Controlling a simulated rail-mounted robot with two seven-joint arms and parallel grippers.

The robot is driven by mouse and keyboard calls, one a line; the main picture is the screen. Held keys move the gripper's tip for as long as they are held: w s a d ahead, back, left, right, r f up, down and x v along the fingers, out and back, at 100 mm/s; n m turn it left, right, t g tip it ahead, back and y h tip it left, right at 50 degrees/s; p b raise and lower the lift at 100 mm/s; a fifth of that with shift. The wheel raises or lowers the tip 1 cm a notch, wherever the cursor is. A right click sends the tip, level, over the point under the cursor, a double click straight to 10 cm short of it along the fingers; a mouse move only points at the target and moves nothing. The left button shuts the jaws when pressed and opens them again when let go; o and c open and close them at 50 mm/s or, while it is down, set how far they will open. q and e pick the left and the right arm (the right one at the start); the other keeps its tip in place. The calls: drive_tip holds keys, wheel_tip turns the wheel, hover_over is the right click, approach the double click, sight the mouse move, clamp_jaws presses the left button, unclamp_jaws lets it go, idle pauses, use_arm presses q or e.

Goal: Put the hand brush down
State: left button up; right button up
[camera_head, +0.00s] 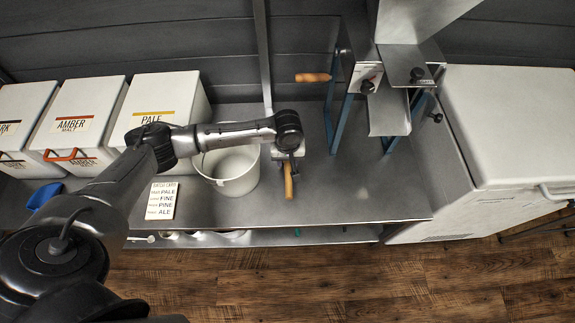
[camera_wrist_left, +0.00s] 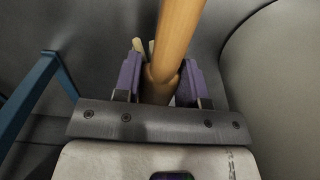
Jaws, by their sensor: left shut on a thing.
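The hand brush shows as a wooden handle (camera_head: 289,183) just right of the white bucket, above the steel counter. In the left wrist view the handle (camera_wrist_left: 176,40) runs up between the purple fingers of my left gripper (camera_wrist_left: 165,80), which is shut on it. In the head view my left gripper (camera_head: 288,160) is mostly hidden under the black end of my arm. The brush's bristles cannot be made out, and I cannot tell whether the brush touches the counter (camera_head: 330,195). My right gripper is not in view.
The white bucket (camera_head: 230,178) stands close left of the gripper. A batch card (camera_head: 162,200), blue scoop (camera_head: 43,196) and malt bins, including Pale (camera_head: 160,95), are further left. A mill on blue legs (camera_head: 335,115) stands right. The counter's front right is clear.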

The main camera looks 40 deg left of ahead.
sight(288, 166)
use_arm(q)
wheel_tip(288, 166, down, 4)
drive_tip(key=shift+r+b, duration=0.25)
drive_tip(key=shift+b, duration=0.55)
drive_tip(key=o, duration=1)
drive_tip(key=shift+f, duration=0.1)
wheel_tip(288, 166, up, 11)
drive_tip(key=p, duration=0.4)
drive_tip(key=shift+f, duration=0.1)
drive_tip(key=shift+r+p, duration=0.4)
drive_tip(key=shift+r, duration=0.35)
